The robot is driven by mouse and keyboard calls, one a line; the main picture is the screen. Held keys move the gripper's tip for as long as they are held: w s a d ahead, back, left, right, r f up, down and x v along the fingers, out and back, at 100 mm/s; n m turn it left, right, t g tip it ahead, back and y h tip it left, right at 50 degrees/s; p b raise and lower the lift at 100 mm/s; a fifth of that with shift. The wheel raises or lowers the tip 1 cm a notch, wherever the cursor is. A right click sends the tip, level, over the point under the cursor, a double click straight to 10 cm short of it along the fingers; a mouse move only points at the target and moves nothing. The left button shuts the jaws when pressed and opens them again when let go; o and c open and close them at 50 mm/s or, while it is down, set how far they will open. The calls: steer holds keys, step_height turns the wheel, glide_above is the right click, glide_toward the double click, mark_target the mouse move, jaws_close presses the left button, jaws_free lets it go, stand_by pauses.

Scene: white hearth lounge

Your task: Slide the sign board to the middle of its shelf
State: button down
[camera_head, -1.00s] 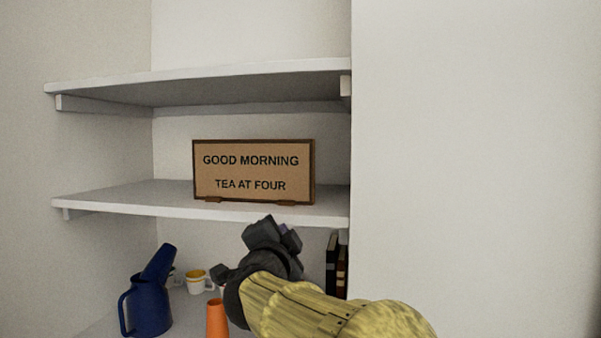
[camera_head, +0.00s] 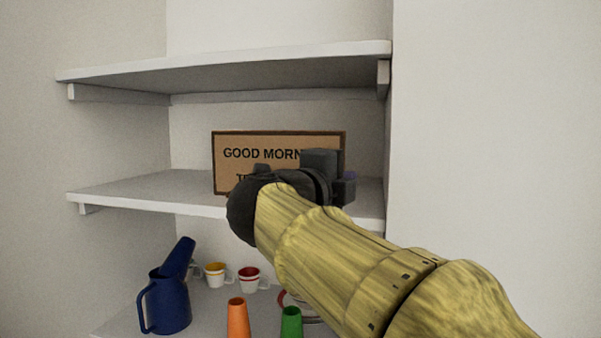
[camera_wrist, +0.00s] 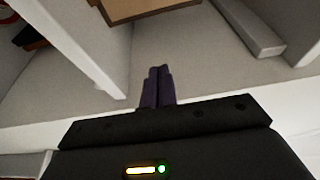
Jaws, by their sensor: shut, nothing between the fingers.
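The sign board (camera_head: 240,172), tan with a dark brown frame and the words GOOD MORNING, stands upright on the middle shelf (camera_head: 130,196), right of the shelf's middle. My arm and gripper cover its lower right part in the head view. My gripper (camera_head: 349,177) is shut and empty, raised to board height near the board's right end. In the wrist view the dark purple fingertips (camera_wrist: 158,86) are together, and a strip of the board (camera_wrist: 145,9) shows beyond them at the top, apart from them. I cannot tell the exact gap.
An upper shelf (camera_head: 230,66) hangs above the board. A white wall (camera_head: 490,120) closes the right side. Below stand a blue jug (camera_head: 167,305), cups (camera_head: 215,273), an orange tumbler (camera_head: 238,318) and a green one (camera_head: 291,322). The middle shelf's left part is clear.

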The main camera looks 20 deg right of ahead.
steer(key=p+x, duration=0.5)
steer(key=x, duration=0.5)
steer(key=shift+w+r, duration=0.15)
steer(key=w+a+p, duration=0.2)
steer(key=shift+a, duration=0.35)
steer(key=shift+w+a, duration=0.1)
steer(key=shift+a, duration=0.25)
steer(key=shift+f, duration=0.2)
